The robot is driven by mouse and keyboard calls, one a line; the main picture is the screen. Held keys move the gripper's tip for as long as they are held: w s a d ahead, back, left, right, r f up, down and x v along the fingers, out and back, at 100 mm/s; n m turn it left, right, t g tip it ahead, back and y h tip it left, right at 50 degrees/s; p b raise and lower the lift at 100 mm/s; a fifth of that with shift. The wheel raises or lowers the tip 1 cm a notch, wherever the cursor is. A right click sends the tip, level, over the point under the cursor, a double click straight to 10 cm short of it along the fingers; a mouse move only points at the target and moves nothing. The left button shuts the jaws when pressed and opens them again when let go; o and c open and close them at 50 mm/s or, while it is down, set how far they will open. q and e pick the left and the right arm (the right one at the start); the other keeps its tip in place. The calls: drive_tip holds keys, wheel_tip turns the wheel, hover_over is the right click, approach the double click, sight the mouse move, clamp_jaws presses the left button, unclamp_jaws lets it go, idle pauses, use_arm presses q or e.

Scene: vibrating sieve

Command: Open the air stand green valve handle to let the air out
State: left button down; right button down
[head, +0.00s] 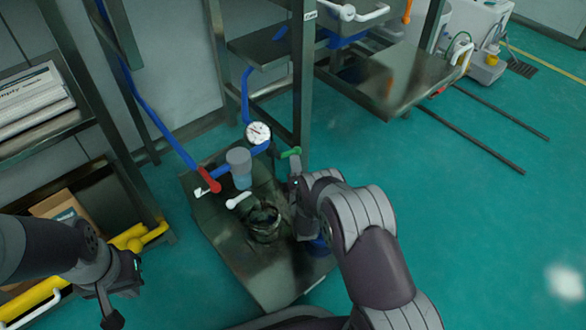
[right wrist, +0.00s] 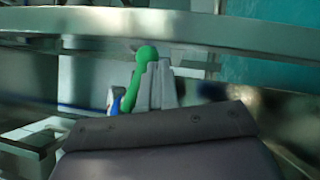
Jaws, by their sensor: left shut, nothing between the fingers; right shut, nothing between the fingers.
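The green valve handle (head: 290,152) of the air stand shows at the end of the blue pipe, beside the dark metal post. In the right wrist view, the green handle (right wrist: 139,72) stands upright with a rounded top. My right gripper (head: 295,170) is shut and empty just below the handle. In the right wrist view, its grey fingers (right wrist: 160,84) are close to the right side of the handle; I cannot tell whether they touch it. The handle's lower part is partly hidden by my gripper. My left gripper (head: 112,318) is shut and empty at the lower left, far from the valve.
A round pressure gauge (head: 258,132), a red handle (head: 209,181) and a grey-capped filter (head: 239,168) sit along the blue pipe. The dark stand base (head: 250,270) lies below. A metal post (head: 303,80) rises beside the handle. Green floor (head: 470,220) is free at right.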

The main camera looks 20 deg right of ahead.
drive_tip(key=shift+w+d+r+n+t, duration=0.1)
drive_tip(key=shift+d+r+n+t, duration=0.25)
drive_tip(key=shift+n, duration=0.35)
drive_tip(key=shift+r, duration=0.1)
drive_tip(key=p+v, duration=0.5)
drive_tip(key=v, duration=0.7)
drive_tip(key=shift+s+f+p, duration=0.2)
drive_tip(key=shift+s+p, duration=0.1)
